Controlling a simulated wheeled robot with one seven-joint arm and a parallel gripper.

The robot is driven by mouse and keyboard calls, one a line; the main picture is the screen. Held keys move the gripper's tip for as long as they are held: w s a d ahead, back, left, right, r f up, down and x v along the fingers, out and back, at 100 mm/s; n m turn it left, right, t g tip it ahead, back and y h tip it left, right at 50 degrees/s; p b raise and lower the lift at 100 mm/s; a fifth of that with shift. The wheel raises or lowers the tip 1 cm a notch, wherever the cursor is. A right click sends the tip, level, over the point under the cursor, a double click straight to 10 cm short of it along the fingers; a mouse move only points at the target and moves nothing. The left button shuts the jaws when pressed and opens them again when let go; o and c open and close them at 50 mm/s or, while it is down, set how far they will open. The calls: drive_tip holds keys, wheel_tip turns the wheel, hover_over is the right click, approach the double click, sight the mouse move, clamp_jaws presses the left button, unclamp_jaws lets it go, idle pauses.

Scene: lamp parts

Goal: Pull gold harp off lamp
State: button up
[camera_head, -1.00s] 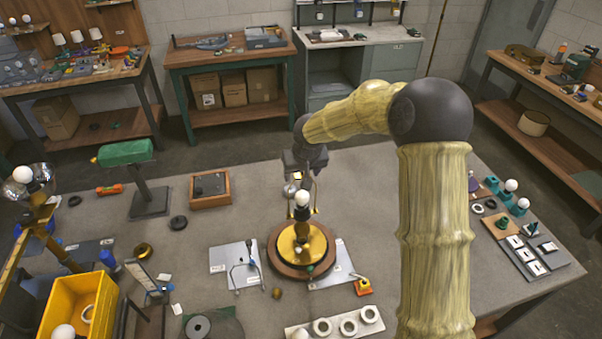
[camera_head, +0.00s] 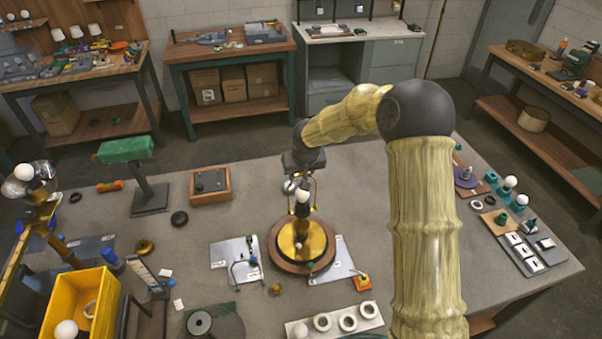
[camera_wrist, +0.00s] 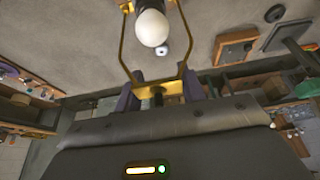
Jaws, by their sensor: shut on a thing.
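The gold harp (camera_head: 316,191) is a thin wire loop around a white bulb (camera_head: 303,196) on the lamp. The lamp stands upright on a round wood and brass base (camera_head: 279,246). My gripper (camera_wrist: 158,94) is shut on the flat top of the harp, above the bulb. In the wrist view, the harp's two legs (camera_wrist: 124,47) run on either side of the bulb (camera_wrist: 152,27). The harp's lower ends are near the lamp's dark socket; I cannot tell whether they are seated or free. In the head view my fingertips are hard to make out.
Grey plates lie either side of the base, with a small wire stand (camera_head: 240,268) on the left plate. A yellow bin (camera_head: 70,310) is at front left. A green-topped stand (camera_head: 127,149) and wooden box (camera_head: 210,186) are behind left. Table right of the lamp is fairly clear.

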drive_tip(key=shift+s+f, duration=0.15)
drive_tip(key=shift+f, duration=0.05)
drive_tip(key=shift+c, duration=0.9)
drive_tip(key=shift+r+p, duration=0.3)
drive_tip(key=shift+r, duration=0.65)
drive_tip(key=shift+r+p, duration=1.9)
drive_tip(key=shift+r, duration=0.6)
